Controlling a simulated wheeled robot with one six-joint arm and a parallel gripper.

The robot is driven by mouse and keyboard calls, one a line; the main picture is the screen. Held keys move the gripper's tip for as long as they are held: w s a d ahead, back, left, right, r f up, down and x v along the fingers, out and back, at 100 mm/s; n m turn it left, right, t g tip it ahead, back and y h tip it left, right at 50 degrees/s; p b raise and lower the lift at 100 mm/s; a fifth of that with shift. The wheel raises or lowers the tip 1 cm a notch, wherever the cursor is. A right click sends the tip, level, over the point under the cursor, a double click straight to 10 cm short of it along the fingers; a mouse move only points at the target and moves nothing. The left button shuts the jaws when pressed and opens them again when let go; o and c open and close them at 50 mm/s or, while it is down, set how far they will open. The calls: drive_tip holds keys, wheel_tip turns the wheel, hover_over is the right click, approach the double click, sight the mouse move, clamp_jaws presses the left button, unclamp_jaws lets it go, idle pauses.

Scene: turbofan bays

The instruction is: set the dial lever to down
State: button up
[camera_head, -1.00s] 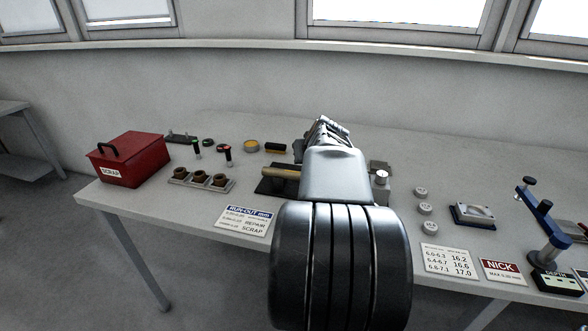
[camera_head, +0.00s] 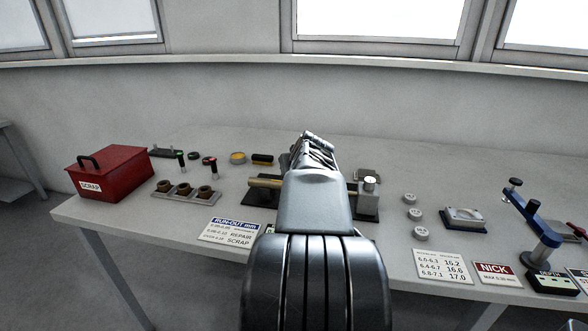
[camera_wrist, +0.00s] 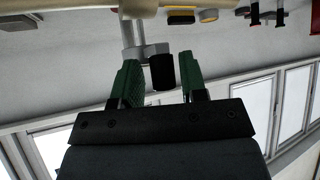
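In the wrist view, my gripper (camera_wrist: 160,60) is open, with its two green fingers apart. A short black cylinder (camera_wrist: 162,74) shows between the fingers, closer to the left one; I cannot tell whether they touch. It joins a grey bracket and post (camera_wrist: 129,38), which may be the dial stand and its lever. I cannot tell the lever's setting. In the head view, my gripper (camera_head: 318,142) is over the middle of the bench, seen from behind, and my arm hides what is in front of it.
A tan rod (camera_head: 262,182) lies on a dark base beside my arm, with a grey block (camera_head: 367,205) to the right. A red scrap box (camera_head: 108,172), cups in a rack (camera_head: 184,191), and a blue clamp stand (camera_head: 530,222) stand on the bench.

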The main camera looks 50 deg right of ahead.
drive_tip(key=shift+o, duration=0.7)
drive_tip(key=shift+w+a+r, duration=0.1)
drive_tip(key=v, duration=1.3)
drive_tip(key=shift+s+a+r, duration=0.15)
drive_tip(key=shift+s, duration=0.2)
drive_tip(key=shift+p, duration=0.3)
